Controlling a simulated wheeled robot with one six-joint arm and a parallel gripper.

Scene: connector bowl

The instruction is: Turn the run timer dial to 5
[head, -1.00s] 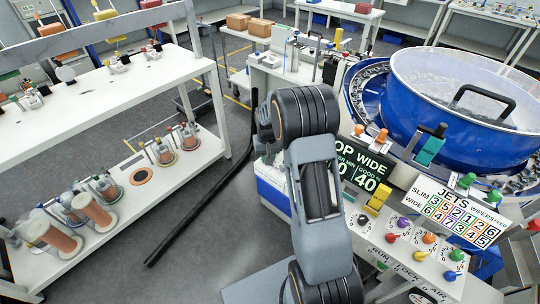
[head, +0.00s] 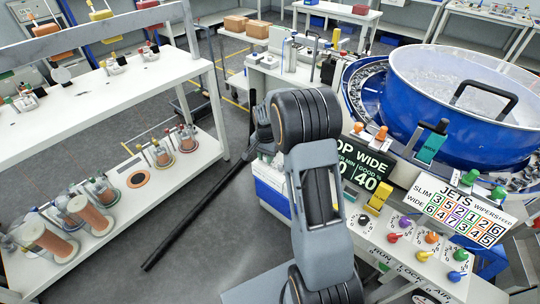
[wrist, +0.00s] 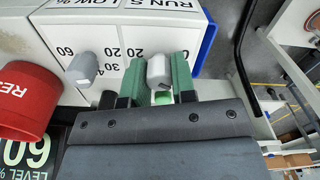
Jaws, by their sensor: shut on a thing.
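In the wrist view my gripper (wrist: 160,64) is shut on a grey dial knob (wrist: 158,72), with one green finger pad on each side of it. The knob sits on a white panel face (wrist: 115,35) whose "RUN S" and "LOW %" labels show at the top edge. A second, similar grey knob (wrist: 82,68) stands to the left, outside the fingers. Numbers such as 20 and 60 show around the knobs, but I cannot tell which mark the held knob points at. In the head view my arm hides the fingers and this dial.
A red reset button (wrist: 25,98) stands left of the gripper, close to it. A dark level display (wrist: 25,155) is below it. In the head view a blue bowl feeder (head: 455,115) and a panel of coloured knobs (head: 425,240) stand to the right, and a white shelf (head: 110,95) to the left.

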